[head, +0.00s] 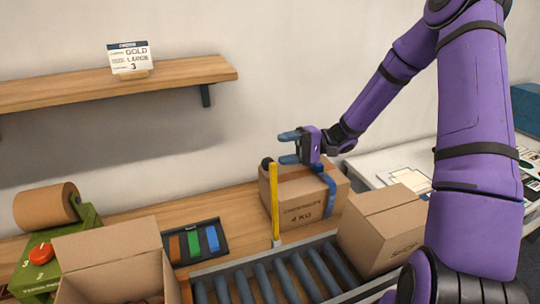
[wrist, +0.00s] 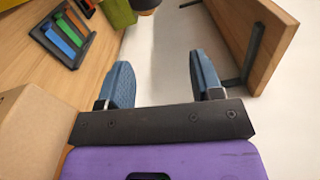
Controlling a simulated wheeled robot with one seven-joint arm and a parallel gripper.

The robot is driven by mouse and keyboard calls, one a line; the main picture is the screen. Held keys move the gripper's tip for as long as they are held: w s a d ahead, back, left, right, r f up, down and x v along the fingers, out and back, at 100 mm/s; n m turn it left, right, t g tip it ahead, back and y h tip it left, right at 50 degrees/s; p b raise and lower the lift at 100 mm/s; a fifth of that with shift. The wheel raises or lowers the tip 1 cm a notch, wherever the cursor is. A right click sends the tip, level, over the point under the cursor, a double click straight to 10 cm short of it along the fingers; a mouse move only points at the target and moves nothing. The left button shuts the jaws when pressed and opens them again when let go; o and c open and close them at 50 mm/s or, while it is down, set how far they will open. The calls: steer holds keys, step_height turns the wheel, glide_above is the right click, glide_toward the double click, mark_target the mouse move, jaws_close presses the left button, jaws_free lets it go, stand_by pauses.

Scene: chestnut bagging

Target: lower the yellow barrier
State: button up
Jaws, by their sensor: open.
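The yellow barrier (head: 275,207) stands upright at the far edge of the roller conveyor in the head view, with a dark round knob (head: 267,163) at its top. My gripper (head: 285,148) is open and empty, with its blue fingers pointing left. It is just above and right of the barrier's top; I cannot tell how far apart in depth they are. The wrist view shows the two spread fingers (wrist: 160,76) with nothing between them. I do not see the barrier there.
A closed carton (head: 305,200) stands behind the barrier and another carton (head: 385,228) is right on the conveyor (head: 262,280). An open box (head: 115,250), a green tape dispenser (head: 88,222) and a dark tray of coloured strips (head: 196,243) are left. A wooden shelf (head: 190,74) is on the wall.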

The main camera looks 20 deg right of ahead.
steer(key=w+d, duration=0.2)
steer(key=d, duration=0.7)
steer(key=shift+d, duration=0.2)
steer(key=shift+a, duration=0.2)
steer(key=s+a+r+n+g+h, duration=0.2)
steer(key=s+a+r+h, duration=0.6)
steer(key=s+r+h, duration=0.4)
steer(key=s+r+t+h, duration=0.3)
steer(key=s+r, duration=0.1)
steer(key=s, duration=0.5)
steer(key=s+d+r+t+h, duration=0.1)
steer(key=s+r+t+h, duration=0.2)
steer(key=s, duration=0.6)
steer(key=shift+d+r+m+t, duration=0.3)
steer(key=shift+r+t, duration=0.2)
steer(key=shift+t, duration=0.2)
